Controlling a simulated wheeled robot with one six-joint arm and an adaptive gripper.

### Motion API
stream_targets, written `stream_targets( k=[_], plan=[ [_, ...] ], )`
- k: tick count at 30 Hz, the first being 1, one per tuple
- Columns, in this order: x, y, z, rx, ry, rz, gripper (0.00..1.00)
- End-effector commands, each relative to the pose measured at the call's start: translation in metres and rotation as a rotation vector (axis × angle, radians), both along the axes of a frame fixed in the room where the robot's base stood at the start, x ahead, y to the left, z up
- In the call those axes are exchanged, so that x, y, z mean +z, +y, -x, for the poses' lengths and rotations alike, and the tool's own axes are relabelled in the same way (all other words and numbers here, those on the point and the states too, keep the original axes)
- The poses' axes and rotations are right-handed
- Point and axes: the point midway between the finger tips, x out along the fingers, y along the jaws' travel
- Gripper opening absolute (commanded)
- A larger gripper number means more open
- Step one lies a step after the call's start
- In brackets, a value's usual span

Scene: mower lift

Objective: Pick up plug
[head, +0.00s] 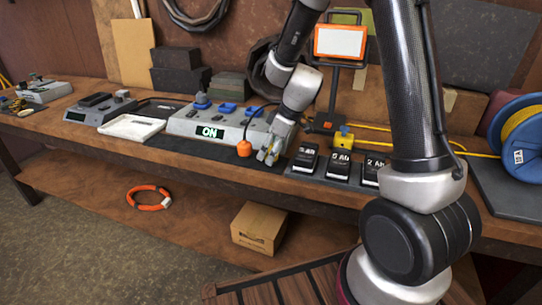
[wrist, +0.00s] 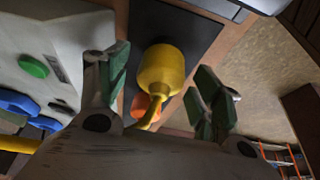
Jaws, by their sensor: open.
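A yellow rounded plug (wrist: 162,70) with a yellow cord shows between the fingers of my gripper (wrist: 160,78) in the wrist view. The fingers are open, one on each side of it, with visible gaps. An orange piece (wrist: 146,104) shows partly behind the plug and cord. In the head view my gripper (head: 268,152) points down at the bench's front edge. A bit of yellow shows at its fingers, mostly hidden. An orange plug-like piece (head: 244,148) on a black cable is just left of it.
A grey console (head: 190,124) with a lit "ON" display stands left of my gripper. Black battery packs (head: 305,158) stand in a row to the right, with a yellow block (head: 343,138) behind them. A blue cable reel (head: 518,150) is at far right. A cardboard box (head: 258,228) sits below.

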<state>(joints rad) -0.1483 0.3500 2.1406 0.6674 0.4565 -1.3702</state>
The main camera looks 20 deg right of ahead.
Motion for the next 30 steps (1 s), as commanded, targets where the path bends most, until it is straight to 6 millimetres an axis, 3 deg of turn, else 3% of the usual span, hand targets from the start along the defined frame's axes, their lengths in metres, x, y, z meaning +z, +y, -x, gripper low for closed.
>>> stream_targets(
  k=[1,9,19,30],
  plan=[
    [0.0,0.0,0.0,0.0,0.0,0.0,0.62],
    [0.0,0.0,0.0,0.0,0.0,0.0,0.15],
    [0.008,0.0,-0.001,0.001,-0.003,0.0,0.14],
    [0.08,0.0,0.0,0.001,-0.005,0.0,0.14]
  ],
)
